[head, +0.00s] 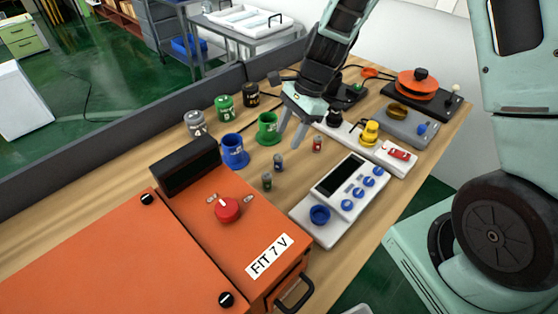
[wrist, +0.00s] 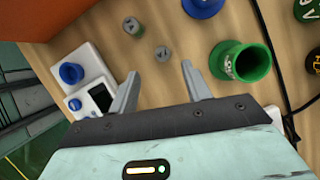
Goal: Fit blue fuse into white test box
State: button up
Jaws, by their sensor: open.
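The white test box (head: 318,232) lies on the wooden bench, with a dark screen, several blue knobs and a blue round socket (head: 320,214) at its near end. Its socket also shows in the wrist view (wrist: 70,73). Two small grey-banded cylinders stand left of it, a nearer one (head: 267,181) and a farther one (head: 278,162); I cannot tell clearly which is the blue fuse. A small red one (head: 317,144) stands farther back. My gripper (head: 292,143) is open and empty above the bench. In the wrist view one small cylinder (wrist: 163,53) appears between its fingertips.
A blue cup (head: 234,154) and a green cup (head: 267,130) stand left of the small cylinders, with several labelled canisters behind. An orange box marked FIT 7 V (head: 190,250) fills the near left. More devices (head: 405,118) line the far right.

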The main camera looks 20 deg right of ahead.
aim_at(277, 157)
jog(key=shift+w+p+x, duration=0.2)
jog(key=shift+p+x, duration=0.55)
jog(key=shift+x, duration=3.6)
jog(key=shift+a, duration=0.1)
grip_shut()
